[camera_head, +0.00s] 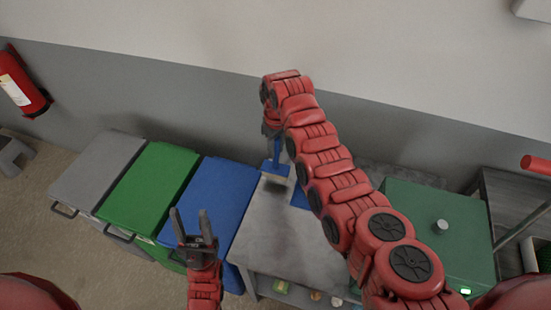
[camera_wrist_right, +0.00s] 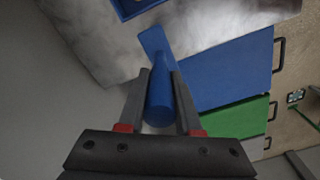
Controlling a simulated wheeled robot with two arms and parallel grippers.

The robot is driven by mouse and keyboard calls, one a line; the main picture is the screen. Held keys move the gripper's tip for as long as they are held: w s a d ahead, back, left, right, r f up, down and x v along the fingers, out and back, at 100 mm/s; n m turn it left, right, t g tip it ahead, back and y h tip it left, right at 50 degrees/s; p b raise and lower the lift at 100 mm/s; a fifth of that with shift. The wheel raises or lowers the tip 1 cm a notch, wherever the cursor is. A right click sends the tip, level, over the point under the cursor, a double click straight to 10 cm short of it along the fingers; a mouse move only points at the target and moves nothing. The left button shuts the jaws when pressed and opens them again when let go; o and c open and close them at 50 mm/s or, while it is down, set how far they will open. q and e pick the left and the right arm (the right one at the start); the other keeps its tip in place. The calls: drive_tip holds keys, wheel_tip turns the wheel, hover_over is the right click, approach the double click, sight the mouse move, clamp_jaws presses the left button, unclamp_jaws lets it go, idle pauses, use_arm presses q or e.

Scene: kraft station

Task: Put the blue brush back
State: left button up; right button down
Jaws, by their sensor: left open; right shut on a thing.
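The blue brush (camera_head: 276,168) is in my right gripper (camera_head: 271,132), above the back left part of the grey worktop (camera_head: 265,235). In the right wrist view, the blue handle (camera_wrist_right: 159,98) lies between the two dark fingers of the right gripper (camera_wrist_right: 161,80), which are shut on it. The brush's far end reaches out over the worktop. A flat blue thing (camera_head: 299,196) lies on the worktop beside the brush, partly hidden by my right arm; a blue piece also shows at the top of the wrist view (camera_wrist_right: 135,6). My left gripper (camera_head: 192,222) is open and empty, in front of the blue bin.
Grey (camera_head: 95,170), green (camera_head: 150,185) and blue (camera_head: 215,200) lidded bins stand left of the worktop. A green box (camera_head: 440,225) with a knob stands at right. The wall (camera_head: 200,80) runs close behind. A fire extinguisher (camera_head: 22,85) hangs at left.

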sight(274, 169)
drive_tip(key=shift+w+f, duration=0.1)
drive_tip(key=shift+w, duration=0.2)
drive_tip(key=shift+w+b, duration=0.3)
drive_tip(key=shift+b, duration=0.55)
wheel_tip(274, 169, down, 3)
drive_tip(key=shift+s+f+b, duration=0.1)
drive_tip(key=shift+f+b, duration=0.1)
drive_tip(key=shift+b, duration=0.15)
drive_tip(key=shift+a, duration=0.1)
drive_tip(key=c, duration=0.6)
unclamp_jaws()
drive_tip(key=shift+f, duration=0.15)
